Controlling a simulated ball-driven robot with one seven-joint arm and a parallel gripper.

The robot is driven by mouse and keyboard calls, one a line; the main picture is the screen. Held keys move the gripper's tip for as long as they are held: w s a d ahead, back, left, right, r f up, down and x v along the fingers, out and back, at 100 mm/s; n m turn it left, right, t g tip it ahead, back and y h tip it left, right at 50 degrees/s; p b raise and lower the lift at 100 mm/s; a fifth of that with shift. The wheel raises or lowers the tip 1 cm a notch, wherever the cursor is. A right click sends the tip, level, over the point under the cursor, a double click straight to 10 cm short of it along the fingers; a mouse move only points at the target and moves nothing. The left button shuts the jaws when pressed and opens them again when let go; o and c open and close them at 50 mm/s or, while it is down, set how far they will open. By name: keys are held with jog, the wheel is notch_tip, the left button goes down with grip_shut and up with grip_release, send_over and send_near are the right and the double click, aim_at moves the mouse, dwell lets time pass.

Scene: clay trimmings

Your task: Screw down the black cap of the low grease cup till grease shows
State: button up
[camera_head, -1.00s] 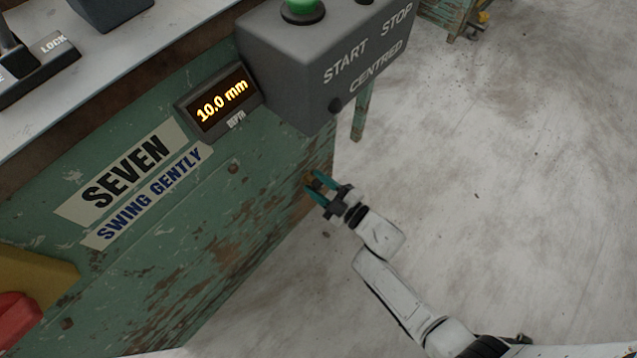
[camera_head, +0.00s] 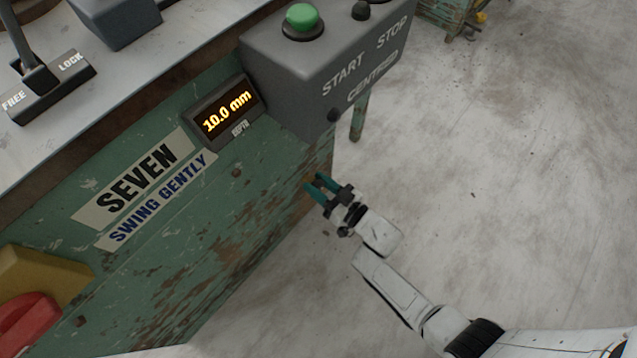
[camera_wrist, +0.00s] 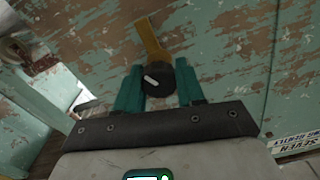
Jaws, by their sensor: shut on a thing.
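The black cap (camera_wrist: 157,80) of the grease cup shows in the wrist view, round and dark with a white mark on its face. A brass-coloured arm (camera_wrist: 151,38) runs up from it against the green panel. My gripper (camera_wrist: 159,88) has its teal fingers on either side of the cap and is shut on it. In the head view my gripper (camera_head: 315,186) is low by the machine's right edge, below the control box. The cap is hidden there by the fingers. I cannot see any grease.
The worn green machine side (camera_head: 245,225) stands close to my gripper. The control box (camera_head: 320,75) with a green button overhangs above it. A display (camera_head: 226,112) reads 10.0 mm. A red knob (camera_head: 25,320) is at lower left. The floor (camera_head: 500,200) to the right is clear.

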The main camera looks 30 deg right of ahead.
jog(key=m, duration=0.3)
jog(key=shift+m, duration=0.4)
jog(key=shift+d+m, duration=0.1)
jog(key=shift+m, duration=1.8)
jog(key=o, duration=1)
jog(key=p+v, duration=0.2)
jog(key=v, duration=0.8)
jog(key=shift+s+d+p, duration=0.15)
jog(key=shift+s+p, duration=0.2)
jog(key=shift+p, duration=0.05)
